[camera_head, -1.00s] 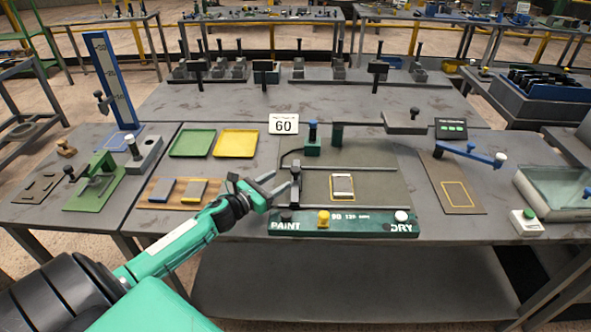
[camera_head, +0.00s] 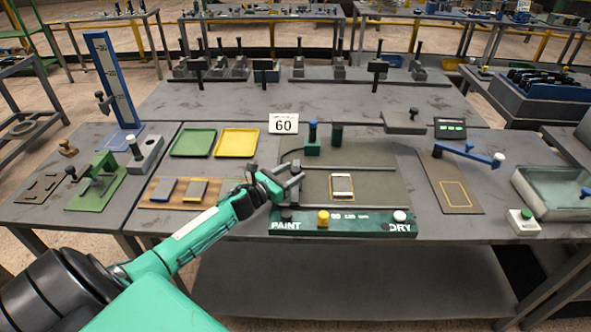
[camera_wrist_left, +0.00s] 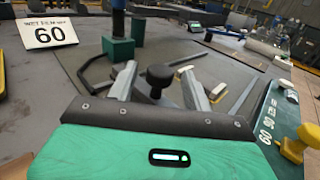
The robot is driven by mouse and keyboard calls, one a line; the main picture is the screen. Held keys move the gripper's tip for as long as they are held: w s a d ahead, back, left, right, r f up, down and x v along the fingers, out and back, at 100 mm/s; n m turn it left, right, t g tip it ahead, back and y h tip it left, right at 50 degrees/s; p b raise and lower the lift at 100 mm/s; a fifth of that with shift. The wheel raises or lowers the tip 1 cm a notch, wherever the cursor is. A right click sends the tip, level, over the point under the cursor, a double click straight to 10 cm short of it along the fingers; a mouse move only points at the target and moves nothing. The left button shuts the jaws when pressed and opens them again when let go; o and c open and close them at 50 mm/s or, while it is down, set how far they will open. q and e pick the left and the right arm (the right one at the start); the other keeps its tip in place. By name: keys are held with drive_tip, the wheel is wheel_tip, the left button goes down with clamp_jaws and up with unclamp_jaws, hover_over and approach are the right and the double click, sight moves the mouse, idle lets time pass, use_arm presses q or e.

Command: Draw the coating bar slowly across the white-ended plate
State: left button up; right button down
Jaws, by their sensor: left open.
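The white-ended plate (camera_head: 342,186) lies flat in a yellow outline on the grey bed (camera_head: 385,170), right of the bar. The coating bar (camera_head: 295,197) stands crosswise at the bed's left side, partly hidden by my gripper. My left gripper (camera_head: 293,174) is open at the bar. In the left wrist view, a black knob (camera_wrist_left: 160,76) stands between its two spread fingers (camera_wrist_left: 158,70); I cannot tell whether they touch it. The plate's white end (camera_wrist_left: 187,71) shows beyond the fingers. My right gripper is in neither view.
A green panel marked PAINT and DRY (camera_head: 365,229) with a yellow knob (camera_head: 323,217) runs along the bed's front. A "60" sign (camera_head: 284,124) and a green block with a blue post (camera_head: 312,140) stand behind. Plates on a wooden board (camera_head: 150,195) lie left.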

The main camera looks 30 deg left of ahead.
use_arm(q)
drive_tip(key=shift+x, duration=1.1)
clamp_jaws()
